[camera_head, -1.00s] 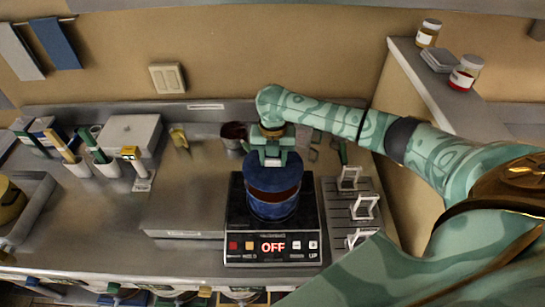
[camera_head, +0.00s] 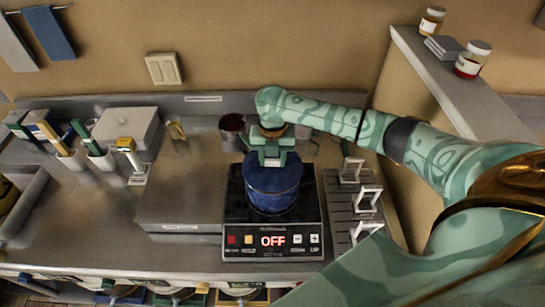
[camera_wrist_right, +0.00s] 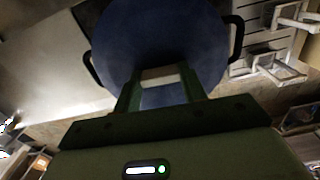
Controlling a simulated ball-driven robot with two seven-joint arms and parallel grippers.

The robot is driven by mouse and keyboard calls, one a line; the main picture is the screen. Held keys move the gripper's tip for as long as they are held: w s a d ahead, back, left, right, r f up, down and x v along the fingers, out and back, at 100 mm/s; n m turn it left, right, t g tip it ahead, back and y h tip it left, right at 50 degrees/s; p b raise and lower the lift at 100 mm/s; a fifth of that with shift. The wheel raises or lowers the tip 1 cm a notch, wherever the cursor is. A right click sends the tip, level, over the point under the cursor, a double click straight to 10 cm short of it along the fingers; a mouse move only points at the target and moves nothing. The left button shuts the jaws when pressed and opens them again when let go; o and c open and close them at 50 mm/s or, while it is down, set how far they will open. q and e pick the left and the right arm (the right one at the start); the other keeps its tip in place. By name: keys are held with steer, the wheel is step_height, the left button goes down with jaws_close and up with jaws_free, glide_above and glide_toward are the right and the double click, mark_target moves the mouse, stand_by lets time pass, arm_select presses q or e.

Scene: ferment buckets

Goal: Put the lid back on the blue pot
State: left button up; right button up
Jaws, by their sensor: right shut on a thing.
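The blue pot (camera_head: 271,197) stands on the black hot plate (camera_head: 238,210), whose display reads OFF. A blue lid (camera_head: 272,173) covers the top of the pot, directly under my right gripper (camera_head: 272,160). In the right wrist view the round lid (camera_wrist_right: 160,35) fills the upper middle, with a dark pot handle (camera_wrist_right: 237,38) showing on each side. My right gripper (camera_wrist_right: 160,88) is shut on the lid's light-coloured grip. In the head view no gap shows between lid and pot; whether it is fully seated I cannot tell. My left gripper is not in view.
A rack with white upright holders (camera_head: 367,198) stands close to the right of the hot plate. A dark red cup (camera_head: 232,130) is behind it on the left. A grey box (camera_head: 128,128) and utensil cups (camera_head: 101,160) stand at the back left. The counter's left middle (camera_head: 75,215) is clear.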

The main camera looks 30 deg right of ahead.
steer(key=shift+p, duration=0.85)
stand_by(0.6)
steer(key=shift+f+p, duration=0.15)
steer(key=shift+p, duration=0.2)
stand_by(0.8)
steer(key=shift+p, duration=0.4)
stand_by(0.6)
steer(key=o, duration=1.6)
step_height(320, 180, up, 7)
steer(key=p, duration=0.8)
